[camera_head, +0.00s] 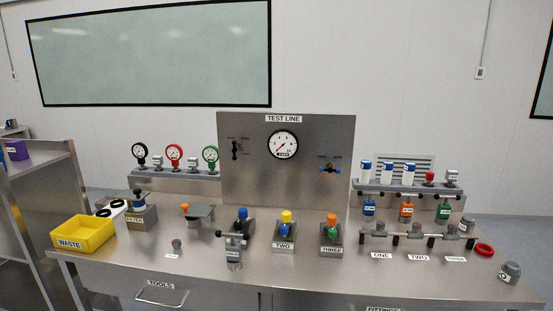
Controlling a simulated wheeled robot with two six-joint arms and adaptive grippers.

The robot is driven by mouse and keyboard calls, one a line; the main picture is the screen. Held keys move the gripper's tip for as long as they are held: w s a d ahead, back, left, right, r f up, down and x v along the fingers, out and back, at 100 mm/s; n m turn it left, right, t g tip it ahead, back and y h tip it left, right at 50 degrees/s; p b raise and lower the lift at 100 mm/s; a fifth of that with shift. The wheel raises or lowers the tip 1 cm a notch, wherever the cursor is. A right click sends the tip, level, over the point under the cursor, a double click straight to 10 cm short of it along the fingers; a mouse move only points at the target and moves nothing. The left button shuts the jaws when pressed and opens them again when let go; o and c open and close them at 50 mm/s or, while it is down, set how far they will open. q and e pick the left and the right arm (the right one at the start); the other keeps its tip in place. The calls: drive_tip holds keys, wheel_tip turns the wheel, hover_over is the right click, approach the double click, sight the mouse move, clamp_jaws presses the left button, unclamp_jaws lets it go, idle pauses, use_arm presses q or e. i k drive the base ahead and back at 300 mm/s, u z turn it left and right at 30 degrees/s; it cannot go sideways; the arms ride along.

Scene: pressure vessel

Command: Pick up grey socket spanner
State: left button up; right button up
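I cannot pick out the grey socket spanner with certainty. A small grey knob-like piece (177,244) stands on the bench, left of centre, behind a small white label. Several grey fittings with dark ends lie along a low rail (400,236) at the right, behind labels that include ONE and TWO. A grey piece with a dark end (232,240) is in front of a blue-capped block (242,214) near the centre. These pieces are too small to tell their exact kind. Neither of my grippers shows in this view.
The steel bench (300,270) carries a yellow WASTE bin (84,234), blocks marked TWO (284,245) and THREE (332,249), and a red ring (484,250). The TEST LINE panel (250,185) stands behind, between racks of gauges and bottles. The front middle of the bench is mostly clear.

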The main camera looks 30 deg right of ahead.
sight(233, 250)
drive_tip(key=u, duration=0.55)
drive_tip(key=i, duration=1.15)
drive_tip(key=z, duration=0.55)
